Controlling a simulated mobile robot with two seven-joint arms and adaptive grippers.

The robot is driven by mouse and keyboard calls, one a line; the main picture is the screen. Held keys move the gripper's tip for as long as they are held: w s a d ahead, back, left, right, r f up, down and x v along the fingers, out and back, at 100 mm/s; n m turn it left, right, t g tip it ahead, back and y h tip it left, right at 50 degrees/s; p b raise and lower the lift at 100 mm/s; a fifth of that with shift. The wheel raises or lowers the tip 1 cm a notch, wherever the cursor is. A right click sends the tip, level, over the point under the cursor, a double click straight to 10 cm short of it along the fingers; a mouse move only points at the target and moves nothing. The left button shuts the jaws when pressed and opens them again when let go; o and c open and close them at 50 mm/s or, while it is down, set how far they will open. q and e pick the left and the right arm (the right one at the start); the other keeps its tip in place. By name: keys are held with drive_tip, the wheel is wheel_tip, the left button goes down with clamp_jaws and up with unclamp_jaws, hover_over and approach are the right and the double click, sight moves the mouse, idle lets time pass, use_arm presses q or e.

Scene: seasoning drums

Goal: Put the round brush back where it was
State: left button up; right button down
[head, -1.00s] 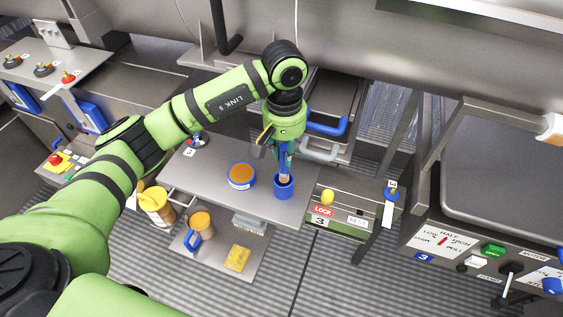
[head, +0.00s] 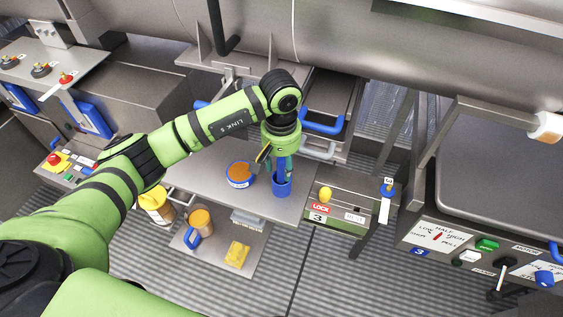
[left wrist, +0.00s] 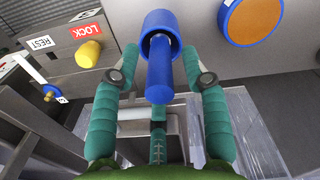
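The round brush (left wrist: 159,78) shows as a blue handle standing in a blue cup (left wrist: 160,25) in the left wrist view. Its lower end is hidden inside the cup. In the head view the blue cup (head: 281,187) stands near the right edge of a grey shelf (head: 215,170). My left gripper (head: 281,165) points down just over the cup. In the left wrist view its two teal fingers stand on either side of the handle, with a visible gap on each side, so it is open. My right gripper is not in view.
A blue-rimmed round tub with orange contents (head: 240,174) stands left of the cup. A panel with a yellow knob (head: 325,194) and LOCK label is to the right. A lower shelf holds a jug (head: 200,221), a brush and a yellow sponge (head: 237,254).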

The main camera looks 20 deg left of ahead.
use_arm(q)
drive_tip(key=shift+r, duration=0.3)
wheel_tip(320, 180, up, 11)
drive_tip(key=b, duration=0.4)
drive_tip(key=shift+f, duration=0.15)
drive_tip(key=shift+a+r, duration=0.1)
drive_tip(key=shift+r, duration=0.4)
drive_tip(key=shift+s+f, duration=0.1)
